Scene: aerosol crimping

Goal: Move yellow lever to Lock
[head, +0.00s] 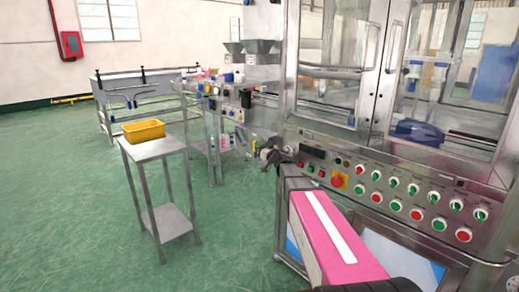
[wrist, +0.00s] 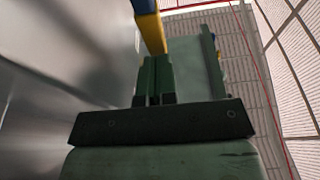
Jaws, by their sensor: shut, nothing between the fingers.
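In the wrist view a yellow lever (wrist: 152,36) with a blue upper part (wrist: 145,6) comes down from the top edge. My gripper (wrist: 156,62) points up toward it, its two dark green fingers shut together and empty. The fingertips lie right at the lever's lower yellow end in the picture. I cannot tell whether they touch it or sit just in front of or behind it. I cannot make out the lever or any Lock marking in the head view.
A smooth grey metal panel (wrist: 50,70) runs close along the left of the wrist view. In the head view a machine control panel (head: 400,195) with several buttons stands at right. A small table (head: 155,150) holds a yellow bin (head: 143,130). Green floor (head: 80,200) is open at left.

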